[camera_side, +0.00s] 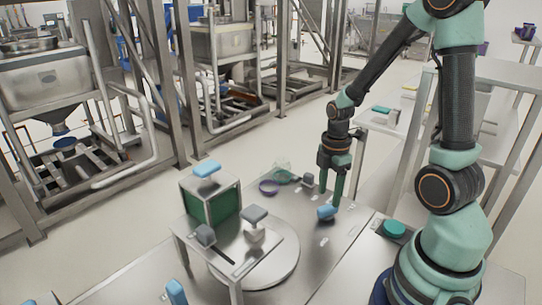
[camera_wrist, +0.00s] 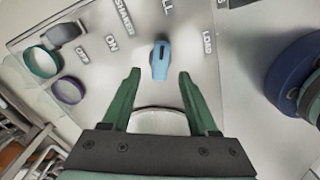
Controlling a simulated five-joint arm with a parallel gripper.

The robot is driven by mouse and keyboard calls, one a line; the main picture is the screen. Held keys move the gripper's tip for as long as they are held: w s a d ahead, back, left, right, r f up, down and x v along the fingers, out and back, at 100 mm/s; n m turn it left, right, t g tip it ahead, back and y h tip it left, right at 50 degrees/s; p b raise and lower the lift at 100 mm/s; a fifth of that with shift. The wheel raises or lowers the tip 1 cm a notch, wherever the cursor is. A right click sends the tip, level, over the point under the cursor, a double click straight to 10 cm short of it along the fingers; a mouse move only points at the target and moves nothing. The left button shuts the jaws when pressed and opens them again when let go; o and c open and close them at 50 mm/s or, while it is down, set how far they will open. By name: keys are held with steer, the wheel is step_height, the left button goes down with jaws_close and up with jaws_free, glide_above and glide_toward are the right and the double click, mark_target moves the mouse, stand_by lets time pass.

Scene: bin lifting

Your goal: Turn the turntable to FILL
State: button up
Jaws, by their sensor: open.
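The round grey turntable (camera_side: 285,262) lies flat on the metal table, partly under a small stand. Its pale edge shows between my fingers in the wrist view (camera_wrist: 160,122). A blue handle (camera_side: 326,212) stands on the panel right of the turntable. In the wrist view the handle (camera_wrist: 160,66) lies near a label ending in "LL" at the top edge and a "LOAD" label at its right. My gripper (camera_side: 331,200) is open, pointing down just above the handle. In the wrist view my fingertips (camera_wrist: 159,75) are apart on either side of it, with no clear contact.
A green-sided box with a blue handle (camera_side: 206,170) stands left of the turntable. Grey handles (camera_side: 255,215) sit near it. A purple ring (camera_wrist: 68,91), a green ring (camera_wrist: 42,62) and a grey knob (camera_wrist: 63,33) lie by SHAKER ON/OFF labels. The panel around the blue handle is clear.

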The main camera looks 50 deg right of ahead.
mark_target(327, 206)
step_height(327, 206, up, 8)
steer(key=shift+r, duration=0.2)
stand_by(0.3)
